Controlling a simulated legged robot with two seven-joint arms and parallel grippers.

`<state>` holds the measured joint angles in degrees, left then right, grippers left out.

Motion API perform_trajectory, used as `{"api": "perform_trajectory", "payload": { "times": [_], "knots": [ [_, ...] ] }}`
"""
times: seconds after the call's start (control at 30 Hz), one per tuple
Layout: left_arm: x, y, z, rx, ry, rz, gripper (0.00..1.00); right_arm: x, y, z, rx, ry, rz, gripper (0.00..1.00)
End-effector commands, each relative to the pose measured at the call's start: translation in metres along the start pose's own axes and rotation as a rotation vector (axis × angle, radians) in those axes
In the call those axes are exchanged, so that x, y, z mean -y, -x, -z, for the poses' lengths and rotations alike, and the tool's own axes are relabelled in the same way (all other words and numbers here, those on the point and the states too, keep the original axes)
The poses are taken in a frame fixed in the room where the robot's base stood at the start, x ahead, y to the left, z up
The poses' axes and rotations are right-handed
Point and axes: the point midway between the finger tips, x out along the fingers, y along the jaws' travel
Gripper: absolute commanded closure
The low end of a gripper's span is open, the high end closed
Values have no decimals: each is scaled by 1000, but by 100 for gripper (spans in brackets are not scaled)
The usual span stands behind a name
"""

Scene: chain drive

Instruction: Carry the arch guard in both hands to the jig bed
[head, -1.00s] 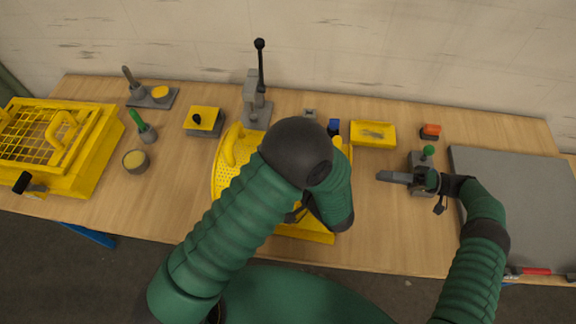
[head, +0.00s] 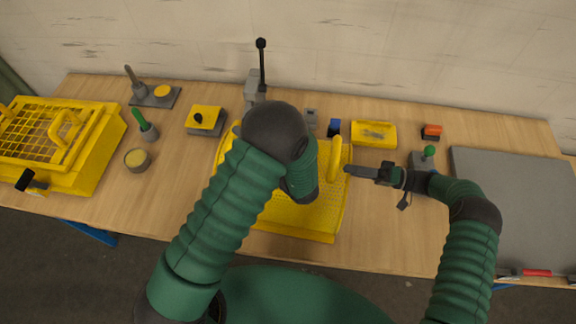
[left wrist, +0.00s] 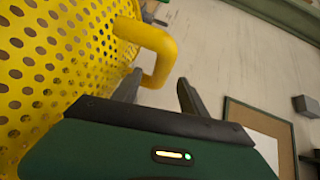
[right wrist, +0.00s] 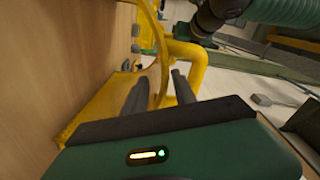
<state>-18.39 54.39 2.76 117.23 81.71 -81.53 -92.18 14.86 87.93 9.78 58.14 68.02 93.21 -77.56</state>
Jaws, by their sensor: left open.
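The arch guard (head: 297,215) is a yellow perforated curved cover with upright handles, standing mid-table; my left arm hides much of it. Its right handle (head: 335,158) shows in the head view. In the left wrist view, my open left gripper (left wrist: 157,84) has a yellow handle (left wrist: 160,48) reaching down between its spread fingertips, without a visible grip. My right gripper (head: 352,169) is at the right handle; in the right wrist view its fingers (right wrist: 160,85) are apart, with the handle (right wrist: 189,58) beside and partly between them. I cannot tell which thing is the jig bed.
A large grey slab (head: 515,200) lies at the right. A yellow mesh-topped box (head: 90,165) stands at the left. A lever press (head: 255,85), a yellow tray (head: 373,133) and a green-knobbed fixture (head: 429,160) stand behind. Bare wood lies right of the guard.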

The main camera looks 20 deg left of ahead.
Motion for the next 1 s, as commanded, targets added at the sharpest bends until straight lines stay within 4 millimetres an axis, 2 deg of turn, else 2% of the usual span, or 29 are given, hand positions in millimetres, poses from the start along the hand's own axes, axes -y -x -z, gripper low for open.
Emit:
{"api": "perform_trajectory", "payload": {
  "times": [0.1, 0.3, 0.7, 0.97, 1.0],
  "knots": [
    [0, -26, -2, 4, 1, 0, 50, 1, -26, -1, 6, -1, 0, 67],
    [1, -52, 1, 1, 0, 3, 50, 1, -52, -1, 2, 0, 3, 67],
    [1, -62, 1, 0, -1, 3, 50, 1, -62, 0, 0, 1, 3, 67],
    [1, -63, 0, 1, 0, 2, 82, 1, -64, 0, 1, 1, 2, 100],
    [1, -63, 0, 1, -1, 2, 88, 1, -63, 0, 1, 1, 2, 100]
  ]
}}
